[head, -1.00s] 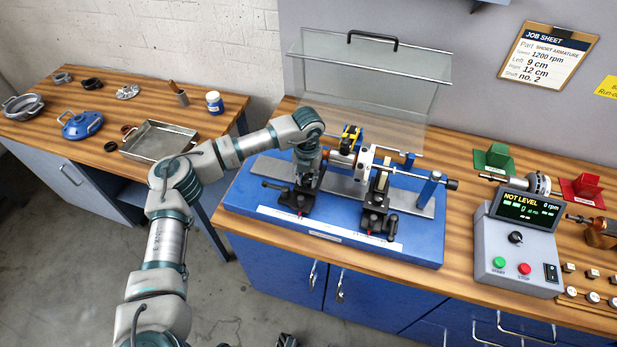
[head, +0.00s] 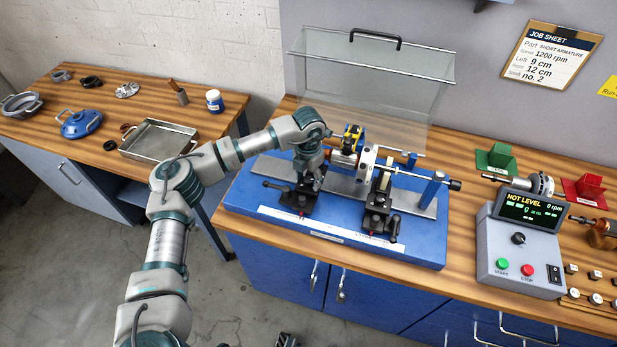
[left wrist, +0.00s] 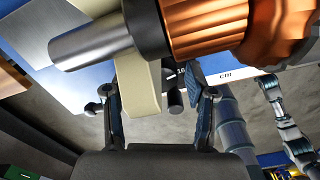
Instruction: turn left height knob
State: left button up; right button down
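The left support post (head: 301,203) stands on the blue balancing machine (head: 240,205), mostly hidden behind my left gripper (head: 310,183). In the left wrist view my left gripper (left wrist: 157,105) has its two fingers spread apart. A cream support block (left wrist: 138,88) and a small black cylinder (left wrist: 175,95), perhaps the left height knob, show between them. I see no finger clearly touching the cylinder. The copper-wound rotor (left wrist: 205,25) with its steel shaft (left wrist: 92,40) lies above the fingers. A black lever (head: 277,185) sticks out left of the post.
The right support post (head: 378,212) stands close to the right. A raised clear guard (head: 370,85) is behind the machine. The control box (head: 520,250) reads NOT LEVEL, 0 rpm. A metal tray (head: 158,140) lies on the left bench. The job sheet (head: 553,55) gives left 9 cm.

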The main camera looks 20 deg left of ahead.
aim_at(308, 178)
jog(key=shift+w, duration=0.1)
pick_arm(q)
jog(key=shift+r, duration=0.2)
notch_tip(308, 178, up, 12)
jog(key=shift+f, duration=0.2)
pick_arm(e)
jog(key=shift+w+d, duration=0.1)
jog(key=shift+w, duration=0.05)
